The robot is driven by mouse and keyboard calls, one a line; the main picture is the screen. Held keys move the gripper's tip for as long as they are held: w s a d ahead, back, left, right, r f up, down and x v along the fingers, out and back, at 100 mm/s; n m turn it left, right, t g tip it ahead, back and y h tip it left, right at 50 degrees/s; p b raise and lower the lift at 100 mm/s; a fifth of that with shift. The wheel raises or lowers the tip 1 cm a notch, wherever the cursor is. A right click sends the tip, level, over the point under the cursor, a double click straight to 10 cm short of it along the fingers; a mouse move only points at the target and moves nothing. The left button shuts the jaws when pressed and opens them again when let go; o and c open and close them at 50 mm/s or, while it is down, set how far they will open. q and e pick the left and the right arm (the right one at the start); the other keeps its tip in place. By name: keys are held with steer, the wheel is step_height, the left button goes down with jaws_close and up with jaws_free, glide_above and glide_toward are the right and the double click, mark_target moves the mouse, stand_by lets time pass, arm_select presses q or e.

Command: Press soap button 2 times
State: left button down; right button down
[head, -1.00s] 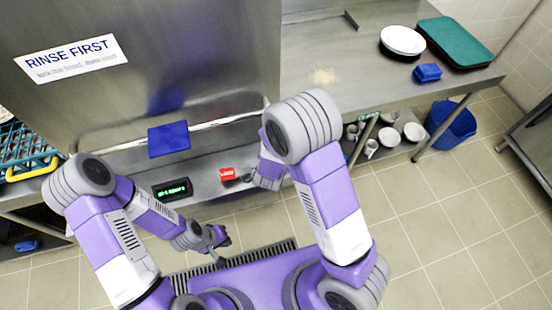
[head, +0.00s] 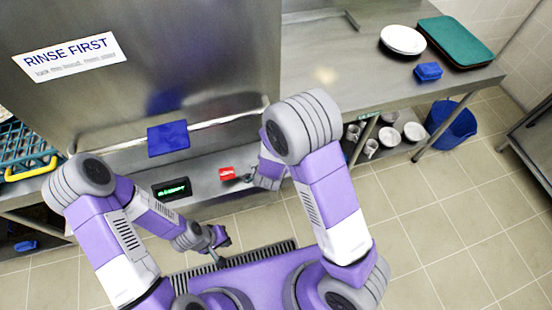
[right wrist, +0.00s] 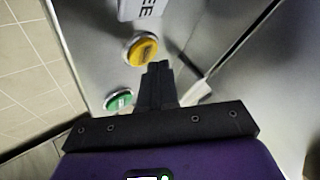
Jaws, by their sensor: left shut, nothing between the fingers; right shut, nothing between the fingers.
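A yellow round button (right wrist: 141,50) in a pale ring is on the metal panel in the right wrist view. A green round button (right wrist: 119,100) sits below it. I cannot read their markings, so I cannot tell which is soap. My right gripper (right wrist: 158,68) is shut and empty, its tips just right of the yellow button; contact is unclear. In the head view this gripper (head: 247,178) is beside a red block (head: 227,173) on the machine's front, and the buttons are hidden. My left gripper (head: 219,240) is shut and empty, low before the machine.
The machine front carries a dark display (head: 172,189) with green text and a blue plate (head: 168,138). A steel table (head: 330,65) at right holds a white plate stack, green trays and a blue sponge. A blue rack (head: 22,145) stands at left. Tiled floor is open at right.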

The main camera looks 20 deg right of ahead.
steer(key=shift+f+b, duration=0.55)
steer(key=shift+f, duration=0.15)
stand_by(0.5)
steer(key=shift+r, duration=0.2)
steer(key=shift+r+p, duration=0.75)
steer(key=shift+p, duration=0.05)
step_height(320, 180, up, 5)
steer(key=p, duration=0.4)
stand_by(2.6)
